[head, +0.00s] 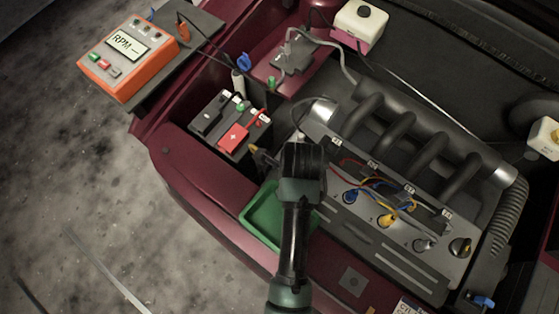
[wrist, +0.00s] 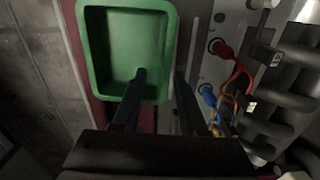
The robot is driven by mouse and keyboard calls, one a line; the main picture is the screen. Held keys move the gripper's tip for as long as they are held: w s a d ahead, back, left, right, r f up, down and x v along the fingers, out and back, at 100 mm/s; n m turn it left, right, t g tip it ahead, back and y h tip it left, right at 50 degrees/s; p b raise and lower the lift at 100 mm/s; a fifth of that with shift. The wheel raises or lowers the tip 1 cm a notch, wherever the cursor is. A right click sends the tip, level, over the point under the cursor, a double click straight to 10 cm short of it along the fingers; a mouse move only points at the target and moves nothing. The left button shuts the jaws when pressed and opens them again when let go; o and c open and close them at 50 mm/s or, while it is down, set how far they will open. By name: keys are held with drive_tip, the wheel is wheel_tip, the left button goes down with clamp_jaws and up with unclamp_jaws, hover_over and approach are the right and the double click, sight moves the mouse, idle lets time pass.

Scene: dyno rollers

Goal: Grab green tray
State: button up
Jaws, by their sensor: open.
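The green tray (head: 262,217) is a shallow rectangular dish at the front edge of the engine bay, partly hidden by my arm in the head view. In the wrist view the empty tray (wrist: 125,45) fills the upper left. My gripper (wrist: 160,75) is open. Its left finger overlaps the inside of the tray, and its right finger lies just outside the tray's right wall, so that wall appears between them. I cannot tell how far the fingertips are above the tray, and no contact is clear. The fingers are not clearly visible in the head view.
The engine (head: 400,150), with pipes and coloured wires, lies right of the tray. A battery (head: 229,124) with a red cover sits behind it. An orange RPM meter (head: 127,58) stands at the upper left. The red car body edge (head: 190,190) borders open grey floor.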

drive_tip(key=shift+w+d+f, duration=0.1)
drive_tip(key=shift+w+f, duration=0.05)
drive_tip(key=shift+f, duration=1.6)
drive_tip(key=shift+w+d+f, duration=0.1)
drive_tip(key=shift+w+f, duration=0.05)
drive_tip(key=shift+f, duration=1.6)
clamp_jaws()
